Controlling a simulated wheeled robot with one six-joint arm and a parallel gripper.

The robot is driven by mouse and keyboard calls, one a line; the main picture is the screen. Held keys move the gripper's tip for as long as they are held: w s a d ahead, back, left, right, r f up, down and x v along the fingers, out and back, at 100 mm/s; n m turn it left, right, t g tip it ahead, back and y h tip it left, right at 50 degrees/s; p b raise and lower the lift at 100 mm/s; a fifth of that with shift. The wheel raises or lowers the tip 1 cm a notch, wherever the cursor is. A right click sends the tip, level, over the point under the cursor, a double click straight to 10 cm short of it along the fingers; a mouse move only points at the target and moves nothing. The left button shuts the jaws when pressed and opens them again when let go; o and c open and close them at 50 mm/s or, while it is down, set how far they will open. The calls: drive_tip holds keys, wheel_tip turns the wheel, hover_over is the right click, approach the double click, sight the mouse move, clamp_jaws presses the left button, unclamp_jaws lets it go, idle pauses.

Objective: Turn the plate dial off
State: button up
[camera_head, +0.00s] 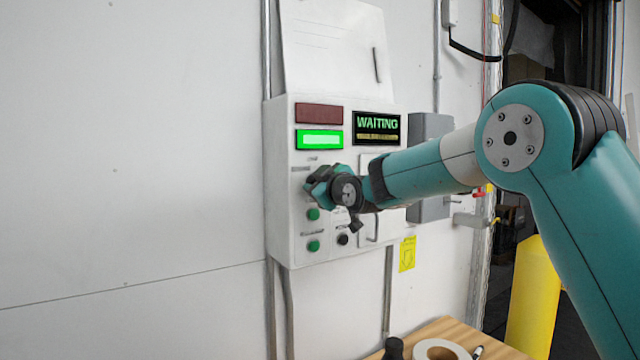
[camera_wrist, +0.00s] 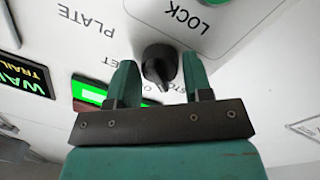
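A black dial (camera_wrist: 160,64) on the white control panel shows in the wrist view, between the two green fingers of my gripper (camera_wrist: 159,70). The fingers stand apart on either side of it, with gaps visible, so my gripper is open around the dial. Upside-down lettering reads PLATE and LOCK near it; the small print beside the dial is partly hidden by the fingers. In the head view my gripper (camera_head: 322,184) is at the control panel (camera_head: 281,150) and hides the dial.
The panel has a lit green light (camera_head: 320,139), a dark red light (camera_head: 319,114) and a WAITING display (camera_head: 376,127). Green buttons (camera_head: 314,214) sit below my gripper. A grey box (camera_head: 432,127) is right of the panel. A wooden surface with a tape roll (camera_head: 440,350) stands below.

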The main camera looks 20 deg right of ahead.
drive_tip(key=c, duration=0.5)
drive_tip(key=shift+m+b, duration=0.3)
drive_tip(key=shift+b, duration=0.1)
drive_tip(key=shift+f+m+b, duration=0.15)
drive_tip(key=shift+m+b, duration=0.35)
drive_tip(key=shift+b, duration=0.05)
drive_tip(key=m+b, duration=0.1)
drive_tip(key=m, duration=0.1)
drive_tip(key=shift+m+g+b, duration=0.3)
drive_tip(key=shift+b, duration=0.1)
drive_tip(key=m+b, duration=0.2)
drive_tip(key=m, duration=0.3)
drive_tip(key=shift+r, duration=0.2)
drive_tip(key=o, duration=0.9)
drive_tip(key=shift+y, duration=0.3)
